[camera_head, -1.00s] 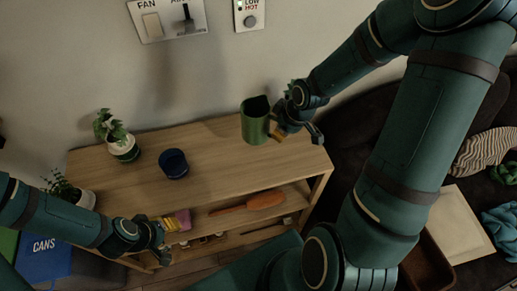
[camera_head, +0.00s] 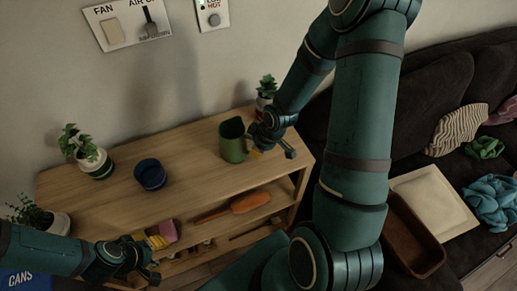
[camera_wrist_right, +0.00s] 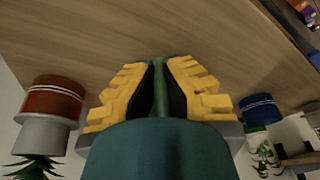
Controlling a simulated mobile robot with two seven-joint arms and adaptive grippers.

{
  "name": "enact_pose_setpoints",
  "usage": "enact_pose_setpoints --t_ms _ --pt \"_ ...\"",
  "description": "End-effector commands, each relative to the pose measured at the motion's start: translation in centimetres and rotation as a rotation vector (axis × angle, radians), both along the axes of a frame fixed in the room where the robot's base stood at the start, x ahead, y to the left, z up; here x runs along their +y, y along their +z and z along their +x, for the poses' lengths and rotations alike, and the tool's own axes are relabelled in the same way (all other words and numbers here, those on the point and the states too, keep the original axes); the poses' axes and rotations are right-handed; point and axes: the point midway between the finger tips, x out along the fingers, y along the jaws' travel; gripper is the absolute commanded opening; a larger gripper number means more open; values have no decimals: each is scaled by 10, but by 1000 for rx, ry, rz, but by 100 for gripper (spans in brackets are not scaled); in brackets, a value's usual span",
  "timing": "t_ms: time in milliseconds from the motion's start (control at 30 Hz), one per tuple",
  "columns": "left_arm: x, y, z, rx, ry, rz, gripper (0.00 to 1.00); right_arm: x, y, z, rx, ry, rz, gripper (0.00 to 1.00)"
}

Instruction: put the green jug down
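The green jug (camera_head: 234,142) is upright at the right part of the wooden shelf unit's top (camera_head: 195,165). Its base looks at or very near the wood; I cannot tell if it touches. My right gripper (camera_head: 258,149) is at the jug's right side. In the right wrist view, the yellow fingers (camera_wrist_right: 160,88) close on a narrow green strip (camera_wrist_right: 160,70), which looks like the jug's handle. My left gripper (camera_head: 150,241) is low at the unit's front, its yellow fingers beside a pink object (camera_head: 168,230); whether it grips this is unclear.
A dark blue cup (camera_head: 150,175) and a white-green potted plant (camera_head: 94,163) stand left on the top. A red-potted plant (camera_head: 265,92) is behind my right gripper. An orange item (camera_head: 250,202) lies on the shelf below. The wood between cup and jug is clear.

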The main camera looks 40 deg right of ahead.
Motion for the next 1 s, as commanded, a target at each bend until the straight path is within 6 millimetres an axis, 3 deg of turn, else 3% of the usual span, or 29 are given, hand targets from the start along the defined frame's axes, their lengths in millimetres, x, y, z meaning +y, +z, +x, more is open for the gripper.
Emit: enact_pose_setpoints --t_ms 133,200,233,633,1000 --pt "0 -3 -1 2 -2 0 47 0 -3 0 -1 0 0 0" --pt "0 -2 -1 2 -1 0 47 0 -2 0 0 0 0 32" --pt "0 -2 -1 2 -1 0 47 0 -2 0 0 0 0 34" --pt "0 2 0 -2 1 0 47 -1 4 -1 -1 -1 0 34" --pt "1 24 7 -16 13 4 47 -12 73 -20 -2 -5 -1 34"
